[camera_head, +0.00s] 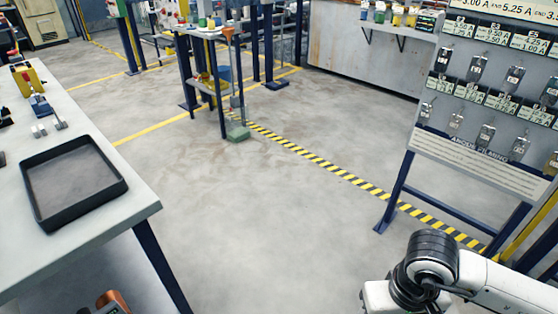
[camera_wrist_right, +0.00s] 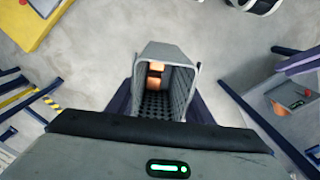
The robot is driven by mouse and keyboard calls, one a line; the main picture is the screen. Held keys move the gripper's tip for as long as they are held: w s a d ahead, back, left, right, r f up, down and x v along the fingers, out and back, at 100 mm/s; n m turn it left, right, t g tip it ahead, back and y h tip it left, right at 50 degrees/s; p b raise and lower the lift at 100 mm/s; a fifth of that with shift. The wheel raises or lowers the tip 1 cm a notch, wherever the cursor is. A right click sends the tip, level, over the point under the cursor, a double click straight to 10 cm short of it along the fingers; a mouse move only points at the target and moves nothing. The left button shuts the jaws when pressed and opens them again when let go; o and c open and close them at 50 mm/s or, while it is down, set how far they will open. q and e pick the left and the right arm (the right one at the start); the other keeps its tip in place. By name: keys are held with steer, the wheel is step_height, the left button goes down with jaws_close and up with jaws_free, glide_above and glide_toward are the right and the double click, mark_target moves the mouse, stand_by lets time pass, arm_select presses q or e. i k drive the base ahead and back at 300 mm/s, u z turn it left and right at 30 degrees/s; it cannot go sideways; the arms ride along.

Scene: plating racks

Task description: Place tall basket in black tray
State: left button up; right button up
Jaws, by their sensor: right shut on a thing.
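The black tray (camera_head: 38,203) lies on the grey table at the left of the head view. It is rectangular with a low rim and looks empty. A tall grey basket (camera_wrist_right: 166,50) with perforated inner walls is in the middle of the right wrist view, its open mouth showing. Something copper-coloured shows inside it. My right gripper (camera_wrist_right: 160,97) is shut on the basket, with dark fingers at its two sides. In the head view only a part of my right arm shows at the lower right; that gripper and the basket are out of that frame. My left gripper is not in view.
The table (camera_head: 100,245) also holds a yellow and red device (camera_head: 27,80) and small metal parts behind the tray. A rack board with hanging pieces (camera_head: 485,90) stands at the right. The floor (camera_head: 270,220) between table and board is clear. An orange-and-dark object (camera_head: 112,301) shows low at the left.

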mark_target(76, 185)
steer(key=u, duration=1.55)
